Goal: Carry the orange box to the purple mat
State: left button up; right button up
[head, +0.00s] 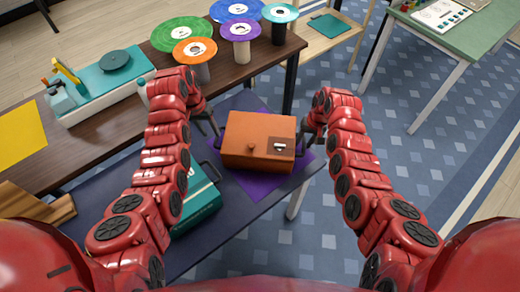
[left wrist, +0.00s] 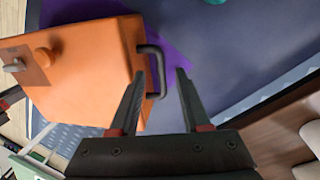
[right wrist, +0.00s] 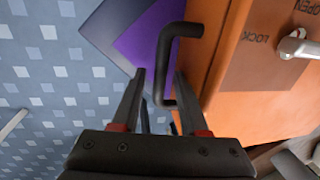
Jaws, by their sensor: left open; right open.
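The orange box (head: 259,135) sits on the purple mat (head: 262,187), which shows around it at the end of the dark bench. The box has a dark handle at each end and a latch on its face. My left gripper (head: 212,128) is open at the box's left end; in the left wrist view its fingers (left wrist: 162,78) stand on either side of the dark handle (left wrist: 154,70). My right gripper (head: 305,140) is open at the right end; in the right wrist view its fingers (right wrist: 158,80) stand around the other handle (right wrist: 168,60).
A teal case (head: 197,205) lies on the dark bench (head: 85,190) left of the box, near my left arm. A brown table (head: 100,140) behind holds a teal machine and several coloured discs on stands. Patterned floor lies open to the right.

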jog(key=shift+r, duration=0.45)
pick_arm(q)
jog(key=shift+a+r, duration=0.15)
jog(key=shift+r, duration=0.3)
pick_arm(e)
notch_tip(320, 180, up, 11)
jog(key=d, duration=0.2)
jog(key=shift+f, duration=0.1)
